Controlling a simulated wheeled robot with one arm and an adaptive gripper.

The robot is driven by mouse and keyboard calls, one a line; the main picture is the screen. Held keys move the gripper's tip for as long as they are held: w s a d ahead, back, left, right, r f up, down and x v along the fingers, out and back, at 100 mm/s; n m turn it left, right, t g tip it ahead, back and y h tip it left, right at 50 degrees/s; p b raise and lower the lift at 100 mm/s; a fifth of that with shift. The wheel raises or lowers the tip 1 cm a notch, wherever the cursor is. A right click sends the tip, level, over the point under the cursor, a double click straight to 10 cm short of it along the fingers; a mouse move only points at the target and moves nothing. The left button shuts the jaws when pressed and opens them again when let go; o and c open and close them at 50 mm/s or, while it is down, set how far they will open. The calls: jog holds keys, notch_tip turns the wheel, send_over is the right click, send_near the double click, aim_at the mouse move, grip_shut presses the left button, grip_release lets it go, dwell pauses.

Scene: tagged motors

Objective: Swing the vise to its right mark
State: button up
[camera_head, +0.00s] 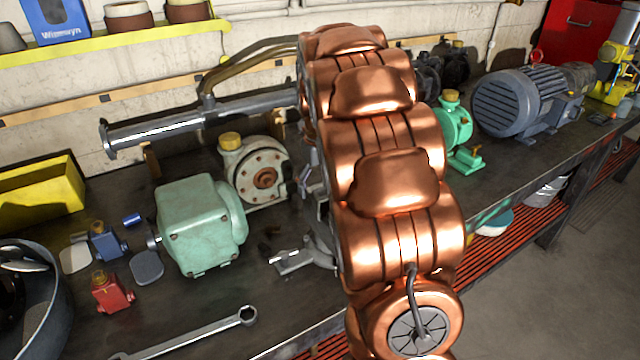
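A grey metal part (308,252) on the bench, just left of my copper arm, looks like the base of the vise. Its lower edge and a flat lug show, and the rest of it is hidden behind my arm. I cannot tell which way the vise points. No mark for it can be made out. My gripper is not visible; the large copper links of my arm cover the middle of the view and hide whatever lies behind them.
Left of the arm stand a pale green motor (197,228) and a cream pump (257,172). A wrench (195,335) lies near the bench's front edge. Right of the arm are a green pump (455,128) and a blue-grey motor (518,102). A pipe (185,118) runs behind.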

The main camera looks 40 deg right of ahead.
grip_shut()
dwell(0.6)
